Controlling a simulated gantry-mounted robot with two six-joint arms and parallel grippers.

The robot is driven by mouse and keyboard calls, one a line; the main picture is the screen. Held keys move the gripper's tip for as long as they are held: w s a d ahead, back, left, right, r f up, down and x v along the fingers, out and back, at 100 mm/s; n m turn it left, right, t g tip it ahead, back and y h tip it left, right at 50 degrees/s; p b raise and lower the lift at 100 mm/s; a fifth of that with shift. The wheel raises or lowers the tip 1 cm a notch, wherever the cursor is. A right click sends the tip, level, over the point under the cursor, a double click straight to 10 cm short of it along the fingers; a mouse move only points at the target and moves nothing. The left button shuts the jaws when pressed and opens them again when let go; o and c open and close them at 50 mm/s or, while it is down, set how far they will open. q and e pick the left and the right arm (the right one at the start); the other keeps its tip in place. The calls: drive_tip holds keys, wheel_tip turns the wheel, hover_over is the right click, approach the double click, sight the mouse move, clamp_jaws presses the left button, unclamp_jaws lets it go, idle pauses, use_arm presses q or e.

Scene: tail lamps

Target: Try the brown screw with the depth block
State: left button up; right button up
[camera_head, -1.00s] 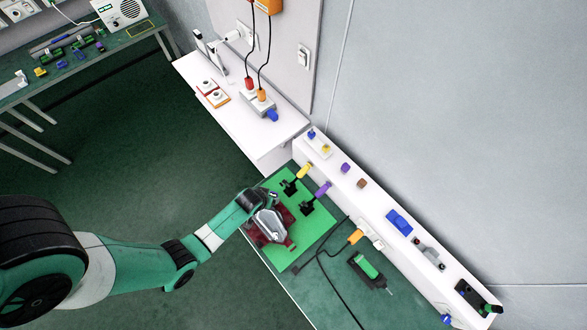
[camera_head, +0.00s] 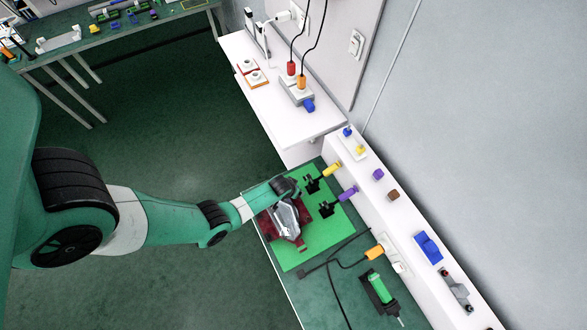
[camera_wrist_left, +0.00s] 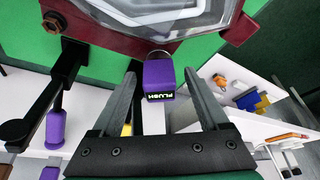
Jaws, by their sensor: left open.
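The brown piece (camera_head: 393,195), which I take to be the brown screw, sits on the white ledge beside a small purple piece (camera_head: 378,174). A tail lamp (camera_head: 288,217) with a clear cover and dark red body lies on the green mat (camera_head: 322,237). My left gripper (camera_head: 287,186) is at the lamp's far edge. In the left wrist view its open fingers (camera_wrist_left: 160,80) stand either side of a purple block (camera_wrist_left: 158,77) marked "FLUSH", possibly the depth block. I cannot tell whether they touch it. My right gripper is not in view.
Black clamps with a yellow handle (camera_head: 331,169) and a purple handle (camera_head: 348,193) stand beside the lamp. A green-handled tool (camera_head: 380,288) and a black cable lie toward the near side. A blue holder (camera_head: 428,247) is on the ledge.

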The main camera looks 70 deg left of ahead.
use_arm(q)
clamp_jaws()
idle(0.7)
